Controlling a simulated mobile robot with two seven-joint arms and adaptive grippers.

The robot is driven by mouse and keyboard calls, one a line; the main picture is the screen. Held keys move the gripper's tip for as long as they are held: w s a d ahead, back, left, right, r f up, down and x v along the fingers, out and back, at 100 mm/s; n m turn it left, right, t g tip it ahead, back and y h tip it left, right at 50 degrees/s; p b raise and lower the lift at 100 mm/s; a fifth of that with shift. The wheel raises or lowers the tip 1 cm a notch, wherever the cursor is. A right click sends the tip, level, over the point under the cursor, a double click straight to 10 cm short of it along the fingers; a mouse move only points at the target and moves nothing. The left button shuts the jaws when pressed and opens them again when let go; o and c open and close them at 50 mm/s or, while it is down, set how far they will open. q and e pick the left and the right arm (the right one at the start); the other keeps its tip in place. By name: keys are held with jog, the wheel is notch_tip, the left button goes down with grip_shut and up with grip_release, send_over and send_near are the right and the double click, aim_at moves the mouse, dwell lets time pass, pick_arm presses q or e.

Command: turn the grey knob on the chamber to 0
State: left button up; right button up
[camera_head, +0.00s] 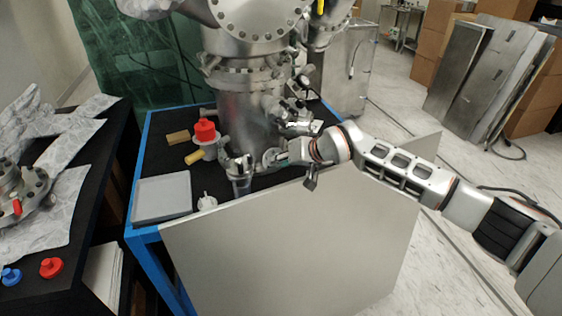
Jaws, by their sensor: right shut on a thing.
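The steel chamber (240,112) stands on the black-topped blue bench in the middle of the view. My right arm reaches in from the right over the white panel. My right gripper (281,155) is at the low front of the chamber, shut on what looks like the grey knob (269,158), a round grey part beside a short steel fitting (238,172). The gripper covers part of the knob, and its dial marks are too small to read. My left gripper is not in view.
A white panel (290,245) stands along the bench's front. A grey tray (162,198), a red-capped part (204,130) and a small white part (207,202) are on the bench. A dark table (115,150) with foil and flanged parts stands at left.

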jog(key=shift+r+n+h, duration=0.2)
jog(key=shift+n+h, duration=0.1)
jog(key=shift+n, duration=0.2)
jog(key=shift+n+t+h+p, duration=0.3)
jog(key=shift+n+p, duration=0.35)
jog(key=shift+n, duration=0.15)
jog(key=shift+a+n+h+p, duration=0.1)
jog(key=shift+n+h+p, duration=0.2)
jog(key=shift+n+h, duration=0.15)
jog(key=shift+n+t+p, duration=0.3)
jog(key=shift+n, duration=0.25)
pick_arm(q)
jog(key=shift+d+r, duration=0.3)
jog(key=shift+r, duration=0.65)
pick_arm(e)
jog(key=shift+s+f, duration=0.1)
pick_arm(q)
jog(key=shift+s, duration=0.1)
pick_arm(e)
jog(key=shift+h, duration=0.25)
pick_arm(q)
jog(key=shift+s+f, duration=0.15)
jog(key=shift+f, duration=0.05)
pick_arm(e)
jog(key=shift+f+n, duration=0.1)
jog(key=shift+n, duration=0.2)
jog(key=o, duration=1.1)
